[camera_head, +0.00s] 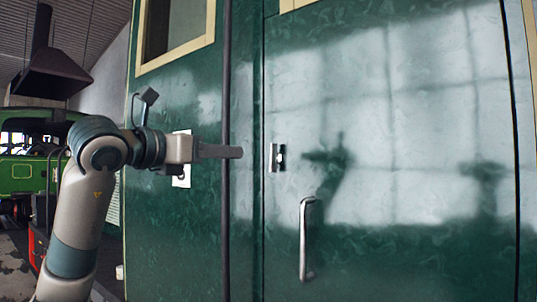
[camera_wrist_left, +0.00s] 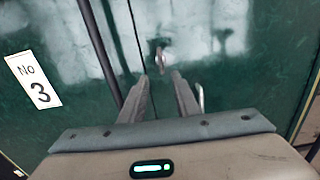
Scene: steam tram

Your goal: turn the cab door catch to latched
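The cab door catch (camera_head: 278,157) is a small metal fitting on the green cab door (camera_head: 400,250), near the door's left edge. My left gripper (camera_head: 240,152) points at it from the left, at about the same height, with its tips short of it in the picture. In the left wrist view the two fingers of the left gripper (camera_wrist_left: 160,77) are apart with nothing between them. The catch (camera_wrist_left: 160,58) shows just beyond the tips, roughly centred between them. I cannot tell the exact distance or the catch's setting. My right gripper is not in view.
A dark vertical handrail (camera_head: 226,230) runs left of the door, behind the left gripper in the picture. A shiny door handle (camera_head: 306,240) stands out below the catch. A "No 3" plate (camera_wrist_left: 33,80) is on the panel. A green vehicle (camera_head: 25,170) stands far left.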

